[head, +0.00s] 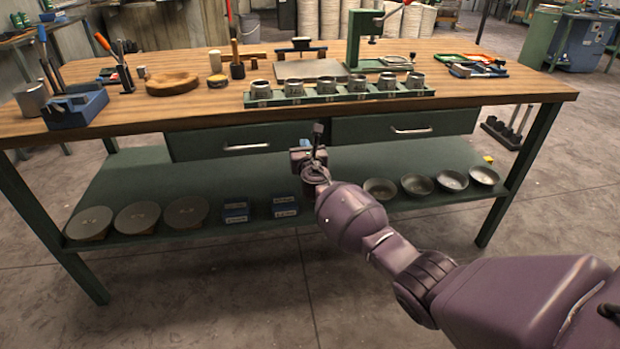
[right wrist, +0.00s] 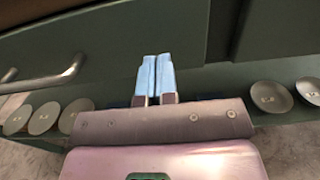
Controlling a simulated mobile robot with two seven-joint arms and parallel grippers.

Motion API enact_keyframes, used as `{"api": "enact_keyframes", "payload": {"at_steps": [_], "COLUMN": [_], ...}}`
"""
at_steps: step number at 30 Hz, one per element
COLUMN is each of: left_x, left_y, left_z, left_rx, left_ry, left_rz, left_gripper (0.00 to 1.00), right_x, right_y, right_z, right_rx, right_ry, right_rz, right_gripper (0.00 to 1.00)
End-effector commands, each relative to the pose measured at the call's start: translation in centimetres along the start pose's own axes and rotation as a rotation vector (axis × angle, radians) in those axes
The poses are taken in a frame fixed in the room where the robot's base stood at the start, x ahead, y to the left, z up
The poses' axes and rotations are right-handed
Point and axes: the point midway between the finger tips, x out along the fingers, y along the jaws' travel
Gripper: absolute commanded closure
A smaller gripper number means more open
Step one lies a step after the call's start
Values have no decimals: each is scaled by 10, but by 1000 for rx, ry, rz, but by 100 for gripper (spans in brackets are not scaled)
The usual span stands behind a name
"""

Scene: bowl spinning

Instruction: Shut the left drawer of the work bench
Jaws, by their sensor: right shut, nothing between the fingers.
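The work bench (head: 130,115) has a wooden top and two green drawers under it. The left drawer (head: 200,142) has a metal handle (head: 247,147); whether its front stands out from the bench is hard to tell. My right gripper (head: 306,143) is at the right end of the left drawer's front, right of the handle. In the right wrist view its light blue fingertips (right wrist: 155,76) are together and empty, over the left drawer's front (right wrist: 110,45). I cannot tell whether they touch it. My left gripper is out of view.
The right drawer (head: 365,131) is beside the left one. The lower shelf (head: 150,180) holds plates (head: 137,217), blue boxes (head: 236,212) and bowls (head: 416,185). A green rack of cups (head: 340,96) stands near the top's front edge. The floor in front is clear.

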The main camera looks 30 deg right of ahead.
Motion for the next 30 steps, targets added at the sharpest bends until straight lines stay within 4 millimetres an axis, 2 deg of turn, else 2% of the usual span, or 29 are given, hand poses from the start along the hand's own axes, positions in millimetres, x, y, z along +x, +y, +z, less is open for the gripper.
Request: {"api": "enact_keyframes", "payload": {"at_steps": [3, 7, 19, 24, 30], "left_x": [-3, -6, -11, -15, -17], "left_y": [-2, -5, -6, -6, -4], "left_z": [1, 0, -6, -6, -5], "left_rx": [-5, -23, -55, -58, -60], "left_ry": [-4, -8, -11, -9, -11], "left_rz": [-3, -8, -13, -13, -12], "left_gripper": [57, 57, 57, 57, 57], "right_x": [-6, -27, -85, -99, -104], "right_y": [-5, -4, -4, -3, -3], "right_z": [0, 4, 0, -2, -6], "right_rx": [-1, 1, 0, 0, -2], "right_ry": [2, -2, 2, 4, 7], "right_rz": [1, 1, 2, 1, 1], "right_gripper": [100, 100, 100, 100, 100]}}
